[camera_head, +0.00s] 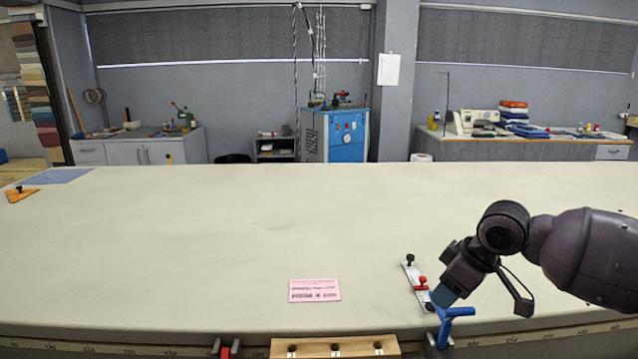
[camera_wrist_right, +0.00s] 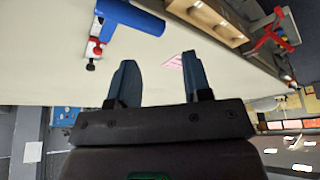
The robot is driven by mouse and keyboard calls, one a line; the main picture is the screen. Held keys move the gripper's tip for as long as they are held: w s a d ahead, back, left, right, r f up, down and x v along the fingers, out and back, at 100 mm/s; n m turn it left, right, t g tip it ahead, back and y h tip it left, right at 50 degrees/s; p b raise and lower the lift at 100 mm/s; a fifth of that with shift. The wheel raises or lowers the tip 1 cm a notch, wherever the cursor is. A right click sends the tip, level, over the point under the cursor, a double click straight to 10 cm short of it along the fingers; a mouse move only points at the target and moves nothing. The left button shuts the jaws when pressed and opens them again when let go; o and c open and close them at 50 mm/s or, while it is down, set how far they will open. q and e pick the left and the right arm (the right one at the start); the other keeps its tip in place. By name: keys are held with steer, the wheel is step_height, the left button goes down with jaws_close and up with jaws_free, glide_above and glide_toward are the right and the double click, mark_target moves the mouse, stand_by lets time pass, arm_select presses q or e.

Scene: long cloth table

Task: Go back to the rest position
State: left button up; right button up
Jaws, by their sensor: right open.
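My right gripper (camera_head: 440,297) reaches in from the right over the front right part of the table (camera_head: 200,240). In the right wrist view its two blue-grey fingers (camera_wrist_right: 160,80) stand apart with nothing between them. A blue-handled tool (camera_head: 455,318) is at the table's front edge just below the gripper, and it also shows in the wrist view (camera_wrist_right: 133,15). A white strip with red and black knobs (camera_head: 413,272) lies beside the gripper, partly hidden by it. My left gripper is not in view.
A pink card (camera_head: 315,290) lies near the front middle. A wooden block with holes (camera_head: 335,347) and a red clamp (camera_head: 226,350) are at the front edge. An orange piece (camera_head: 20,194) and blue cloth (camera_head: 58,176) lie at the far left. The middle of the table is clear.

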steer(key=s+a+f+n+g+y, duration=0.1)
steer(key=s+a, duration=0.2)
steer(key=a, duration=0.6)
steer(key=s+a+n+g+y, duration=0.1)
steer(key=s+a+n+y, duration=0.15)
steer(key=a, duration=0.65)
steer(key=s+a+f+n+g+y, duration=0.15)
steer(key=s+a, duration=0.25)
steer(key=a, duration=0.5)
steer(key=s+d+f+m+t+h, duration=0.2)
steer(key=d+f+m+t, duration=0.6)
steer(key=d+f, duration=1.25)
steer(key=s+d+f+t+h, duration=0.1)
steer(key=s+d+f+h, duration=0.2)
steer(key=s+d, duration=0.75)
steer(key=s+d+f+t+h, duration=0.2)
steer(key=s+d+f+h, duration=0.1)
steer(key=s+d, duration=0.75)
steer(key=w+a+m, duration=0.1)
steer(key=a+m, duration=0.1)
steer(key=a, duration=0.3)
steer(key=w+a+f+m, duration=0.1)
steer(key=a+m, duration=0.2)
steer(key=a, duration=0.3)
steer(key=shift+w, duration=0.35)
steer(key=shift+t, duration=0.25)
